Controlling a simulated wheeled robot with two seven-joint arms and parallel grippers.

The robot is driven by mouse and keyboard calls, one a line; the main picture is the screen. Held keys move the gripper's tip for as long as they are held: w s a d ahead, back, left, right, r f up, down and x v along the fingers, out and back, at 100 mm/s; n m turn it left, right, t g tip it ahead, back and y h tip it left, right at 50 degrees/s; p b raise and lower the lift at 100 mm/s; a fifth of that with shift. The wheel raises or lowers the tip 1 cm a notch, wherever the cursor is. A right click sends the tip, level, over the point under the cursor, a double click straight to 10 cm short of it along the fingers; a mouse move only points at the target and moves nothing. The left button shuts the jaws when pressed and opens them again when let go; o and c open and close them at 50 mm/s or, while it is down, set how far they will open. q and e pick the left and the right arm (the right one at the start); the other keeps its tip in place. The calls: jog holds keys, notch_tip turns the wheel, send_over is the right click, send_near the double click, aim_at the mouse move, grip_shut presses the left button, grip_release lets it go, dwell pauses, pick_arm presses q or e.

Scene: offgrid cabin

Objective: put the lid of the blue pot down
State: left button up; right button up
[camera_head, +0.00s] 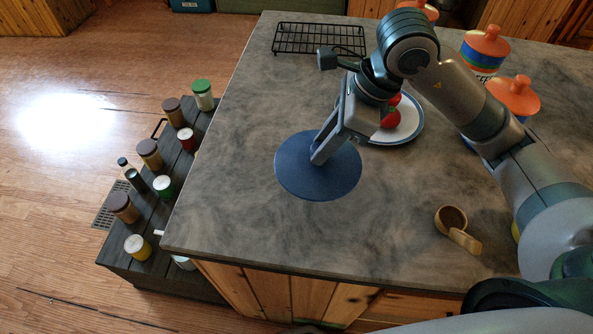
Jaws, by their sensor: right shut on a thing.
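A round blue lid (301,184) is over the grey counter, left of the middle of its width. My right gripper (318,156) comes down from above and is shut on the lid near its centre; its fingers hide the knob. The lid looks about level. I cannot tell whether it touches the counter or hangs a little above it. The blue pot itself is not visible in this view. My left gripper is not in view.
A plate (409,127) with red fruit (390,118) lies right of my gripper. A black wire rack (300,38) is at the back. A wooden cup (451,219) stands front right. Orange-lidded jars (486,47) are back right. A spice-jar shelf (150,238) stands off the left edge.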

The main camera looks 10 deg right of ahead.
aim_at(299, 174)
jog(key=a+f, duration=0.1)
jog(key=a, duration=0.1)
jog(key=a+f+p, duration=0.1)
jog(key=a, duration=0.1)
jog(key=s+a+f, duration=0.1)
jog(key=shift+a+f+p, duration=0.25)
jog(key=shift+a+p, duration=0.15)
jog(key=shift+f, duration=0.15)
jog(key=shift+f+p, duration=0.75)
jog(key=shift+f, duration=1.1)
jog(key=shift+f, duration=0.15)
jog(key=o, duration=1.1)
